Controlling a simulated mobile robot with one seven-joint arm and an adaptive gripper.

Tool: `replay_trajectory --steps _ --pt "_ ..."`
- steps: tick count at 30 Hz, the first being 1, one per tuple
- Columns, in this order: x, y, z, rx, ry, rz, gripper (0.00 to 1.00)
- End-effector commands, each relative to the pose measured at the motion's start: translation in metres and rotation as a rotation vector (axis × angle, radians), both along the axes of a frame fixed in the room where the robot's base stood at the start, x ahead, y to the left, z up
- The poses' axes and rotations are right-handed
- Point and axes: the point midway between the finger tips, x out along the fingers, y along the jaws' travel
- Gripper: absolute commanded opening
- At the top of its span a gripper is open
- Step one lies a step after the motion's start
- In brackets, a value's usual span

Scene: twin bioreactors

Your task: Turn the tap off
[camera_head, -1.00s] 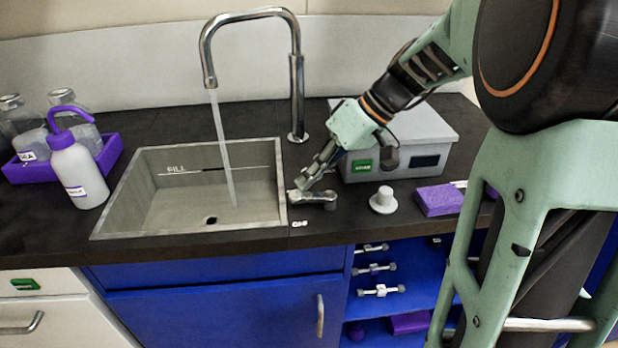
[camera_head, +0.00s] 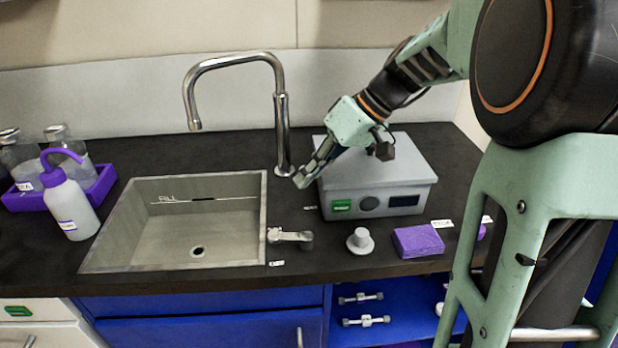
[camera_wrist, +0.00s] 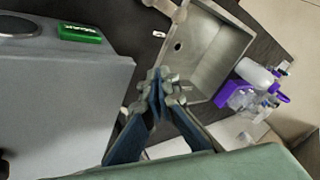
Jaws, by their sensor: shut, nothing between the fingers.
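The tap's curved metal spout (camera_head: 236,62) stands behind the sink (camera_head: 267,215), and no water comes from it. The tap's lever handle (camera_head: 290,237) lies on the counter at the sink's right edge, pointing left and right in the head view. It also shows at the top of the wrist view (camera_wrist: 168,9). My gripper (camera_head: 300,182) is shut and empty. It is above the counter behind the handle, apart from it, near the foot of the spout and the grey box. In the wrist view my closed fingers (camera_wrist: 162,78) show with the sink (camera_wrist: 222,60) beyond.
A grey box with a green label (camera_head: 385,165) stands right of my gripper. A white knob (camera_head: 360,241) and a purple sponge (camera_head: 418,241) lie in front of it. A wash bottle (camera_head: 70,205) and purple tray (camera_head: 104,183) are at left. The counter's front strip is mostly clear.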

Motion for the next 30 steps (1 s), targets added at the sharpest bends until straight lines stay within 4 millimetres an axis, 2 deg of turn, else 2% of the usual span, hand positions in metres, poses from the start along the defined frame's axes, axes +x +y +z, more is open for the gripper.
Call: replay_trajectory --steps 5,8,18,24,30 --pt "0.002 0.004 0.007 -0.017 0.046 -0.018 0.0" --pt "0.004 0.009 0.014 -0.056 0.135 -0.065 0.0" --pt "0.017 0.033 0.026 -0.383 0.498 -0.398 0.0" --pt "0.024 0.041 0.027 -0.561 0.567 -0.598 0.0" --pt "0.027 0.044 0.023 -0.629 0.577 -0.689 0.0"
